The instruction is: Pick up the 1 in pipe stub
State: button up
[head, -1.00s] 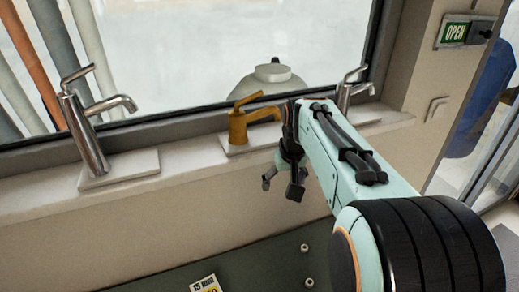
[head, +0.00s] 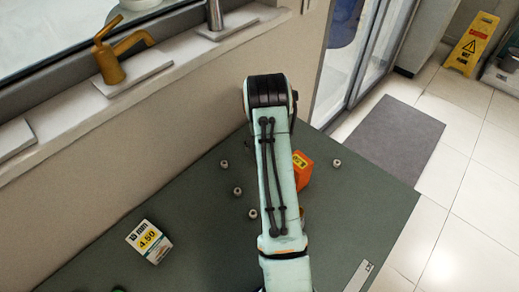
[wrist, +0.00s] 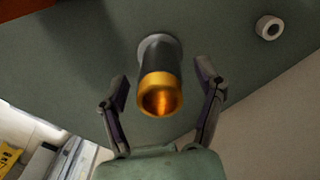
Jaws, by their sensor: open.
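A short dark grey pipe stub with a gold-coloured, hollow end (wrist: 160,92) stands on the green bench in the wrist view. No size mark shows on it, so I cannot confirm that it is the 1 in one. My gripper (wrist: 163,86) is open, with one finger on each side of the stub and a visible gap to both. Nothing is held. In the head view my arm covers the gripper, and I cannot make out the stub there.
The green bench (head: 205,240) bears an orange box (head: 301,171) beside my arm, a white price box (head: 149,241) and several small round fittings (head: 238,191). One fitting (wrist: 268,28) shows in the wrist view. A brass tap (head: 112,62) stands on the window sill.

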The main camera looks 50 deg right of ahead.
jog(key=shift+f, duration=0.2)
grip_shut()
jog(key=shift+r, duration=0.1)
